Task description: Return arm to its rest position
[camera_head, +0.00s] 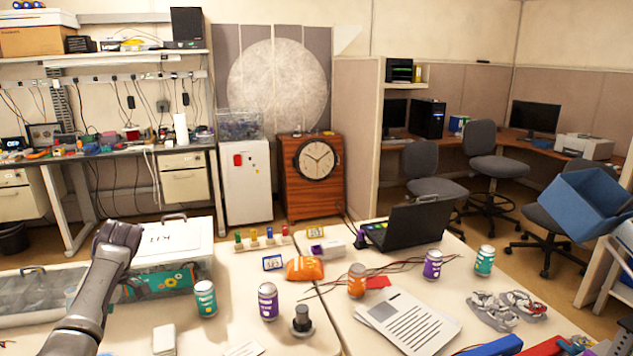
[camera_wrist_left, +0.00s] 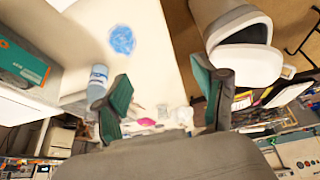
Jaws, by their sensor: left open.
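My left arm (camera_head: 92,290) comes in from the lower left in the head view, bent upward in front of the white KIT box (camera_head: 180,240). The left gripper shows clearly in the left wrist view (camera_wrist_left: 162,80): its two green-padded fingers are spread apart with nothing held between them. Its fingertips cannot be made out clearly in the head view. My right gripper is in neither view.
A laptop (camera_head: 410,223) stands at the back. In the wrist view, a bottle (camera_wrist_left: 98,78) and white bin (camera_wrist_left: 236,40) flank the fingers.

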